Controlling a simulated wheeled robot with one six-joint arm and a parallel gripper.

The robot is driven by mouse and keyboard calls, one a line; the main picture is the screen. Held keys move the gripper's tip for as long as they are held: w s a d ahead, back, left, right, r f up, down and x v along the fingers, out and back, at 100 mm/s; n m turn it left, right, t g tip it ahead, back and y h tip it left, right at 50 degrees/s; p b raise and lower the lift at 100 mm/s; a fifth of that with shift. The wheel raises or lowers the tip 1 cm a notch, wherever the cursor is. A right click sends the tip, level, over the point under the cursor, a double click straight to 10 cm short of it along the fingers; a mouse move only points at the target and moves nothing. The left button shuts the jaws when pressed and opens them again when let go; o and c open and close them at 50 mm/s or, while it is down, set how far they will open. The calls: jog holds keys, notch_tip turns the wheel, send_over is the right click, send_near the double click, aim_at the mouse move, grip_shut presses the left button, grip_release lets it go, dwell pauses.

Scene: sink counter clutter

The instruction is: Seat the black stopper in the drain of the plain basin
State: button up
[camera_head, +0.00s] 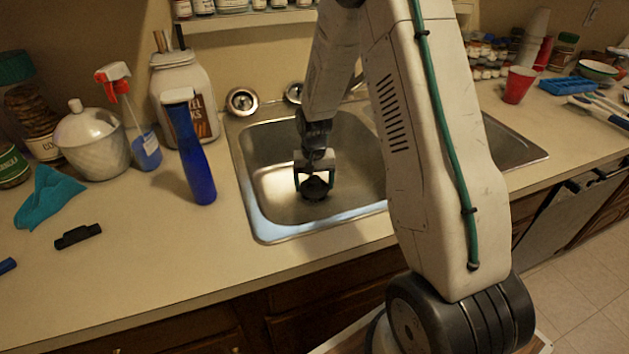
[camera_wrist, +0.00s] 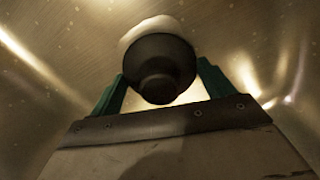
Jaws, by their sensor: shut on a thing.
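The black stopper (camera_head: 315,189) is between the fingers of my gripper (camera_head: 313,180), low inside the left basin (camera_head: 268,190). In the wrist view, the dark, rounded stopper (camera_wrist: 160,66) sits between the two green fingers of my gripper (camera_wrist: 163,84), which are shut on it. A pale band (camera_wrist: 150,27) shows behind the stopper's far side; I cannot tell whether it is the drain rim. The drain is otherwise hidden by the stopper and gripper. I cannot tell whether the stopper touches the basin floor.
A second basin (camera_head: 515,146) lies to the right, mostly behind my arm. Left of the sink stand a blue bottle (camera_head: 194,160), a white jug (camera_head: 185,80), a spray bottle (camera_head: 143,140) and a lidded jar (camera_head: 92,145). A red cup (camera_head: 518,85) stands at the right.

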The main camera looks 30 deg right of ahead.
jog(key=shift+f, duration=0.7)
jog(key=o, duration=0.9)
jog(key=shift+r, duration=0.1)
notch_tip(320, 180, up, 8)
jog(key=shift+f, duration=0.15)
